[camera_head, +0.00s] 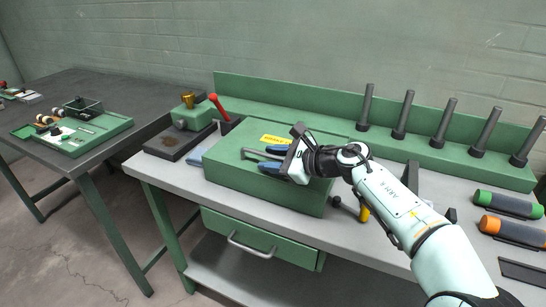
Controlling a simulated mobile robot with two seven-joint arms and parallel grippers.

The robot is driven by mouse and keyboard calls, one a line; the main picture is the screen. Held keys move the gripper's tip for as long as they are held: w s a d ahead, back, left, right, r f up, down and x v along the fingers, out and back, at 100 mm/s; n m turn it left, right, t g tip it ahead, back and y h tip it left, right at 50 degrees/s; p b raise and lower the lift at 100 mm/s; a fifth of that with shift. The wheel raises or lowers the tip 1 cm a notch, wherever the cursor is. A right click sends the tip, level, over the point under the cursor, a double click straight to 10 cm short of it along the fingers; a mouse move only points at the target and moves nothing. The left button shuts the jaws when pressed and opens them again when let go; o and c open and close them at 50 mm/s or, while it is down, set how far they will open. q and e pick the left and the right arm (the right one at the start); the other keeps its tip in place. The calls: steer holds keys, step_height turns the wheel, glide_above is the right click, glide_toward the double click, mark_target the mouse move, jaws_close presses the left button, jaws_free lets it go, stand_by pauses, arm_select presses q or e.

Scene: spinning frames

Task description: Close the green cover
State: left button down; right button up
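The green cover (236,176) is a box-shaped green housing on the grey workbench, with a yellow label on top. It sits level, and I see no open gap along the sides in view. A grey bar handle (259,155) runs along its top. My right gripper (273,159) reaches in from the right, low over the top. Its two blue-tipped fingers are apart, one on each side of the bar. I cannot tell whether they touch it. The gripper and forearm hide the right part of the cover's top. My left gripper is not in view.
A dark vise-like fixture (178,143) with a red handle stands left of the cover. Several dark pegs (403,115) stand on the green rail behind. Green-ended and orange-ended cylinders (512,233) lie at right. A second table (60,92) holds a green tray.

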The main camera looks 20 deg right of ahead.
mark_target(319, 190)
steer(key=shift+r, duration=0.1)
